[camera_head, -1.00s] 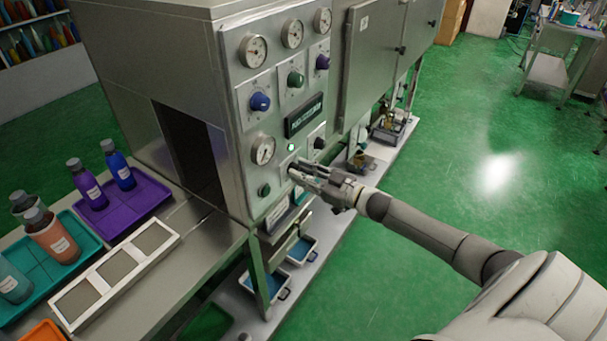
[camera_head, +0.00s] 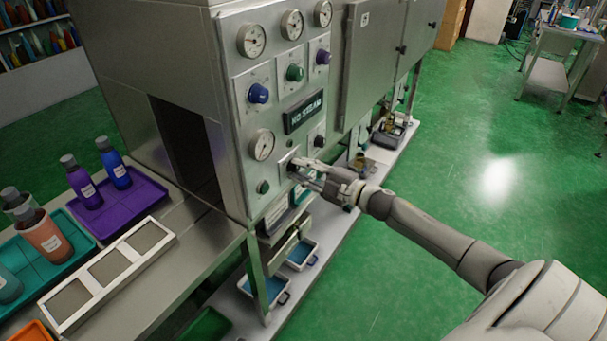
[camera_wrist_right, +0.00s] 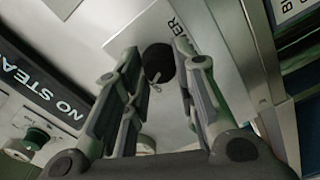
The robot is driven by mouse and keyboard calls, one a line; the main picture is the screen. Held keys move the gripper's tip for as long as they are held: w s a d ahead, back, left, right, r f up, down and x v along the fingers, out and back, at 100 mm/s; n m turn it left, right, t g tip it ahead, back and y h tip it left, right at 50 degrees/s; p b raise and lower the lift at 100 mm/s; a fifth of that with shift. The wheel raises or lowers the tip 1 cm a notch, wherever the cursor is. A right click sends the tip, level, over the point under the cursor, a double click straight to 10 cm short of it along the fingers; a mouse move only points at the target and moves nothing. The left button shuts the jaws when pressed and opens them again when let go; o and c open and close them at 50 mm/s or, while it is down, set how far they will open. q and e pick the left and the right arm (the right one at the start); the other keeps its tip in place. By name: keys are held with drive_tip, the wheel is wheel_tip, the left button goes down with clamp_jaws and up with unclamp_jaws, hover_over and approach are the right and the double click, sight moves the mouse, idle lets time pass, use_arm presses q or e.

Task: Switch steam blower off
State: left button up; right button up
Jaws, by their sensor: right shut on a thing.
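The steam machine (camera_head: 235,150) is a grey metal cabinet with a panel of gauges and knobs. A black knob (camera_wrist_right: 157,62) sits on a pale square plate whose label ends in "ER". My right gripper (camera_head: 295,169) is at this knob, low on the panel, and its fingers are shut on it; they mostly hide it in the head view. In the right wrist view a finger stands on each side of the knob, with its pale pointer mark showing. A dark sign (camera_head: 303,112) reads "NO STEAM". My left gripper is not in view.
Blue (camera_head: 258,93), green (camera_head: 295,73) and purple (camera_head: 323,57) knobs sit higher on the panel. Bottles in purple (camera_head: 150,205) and teal (camera_head: 88,240) trays stand on the table at left. Open green floor lies to the right.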

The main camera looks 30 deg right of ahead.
drive_tip(key=shift+f+n+b, duration=0.1)
drive_tip(key=shift+n+b, duration=0.55)
drive_tip(key=shift+n, duration=1.05)
drive_tip(key=o, duration=1)
drive_tip(key=shift+o, duration=0.2)
drive_tip(key=shift+s, duration=0.1)
drive_tip(key=v, duration=1.2)
drive_tip(key=shift+d, duration=0.1)
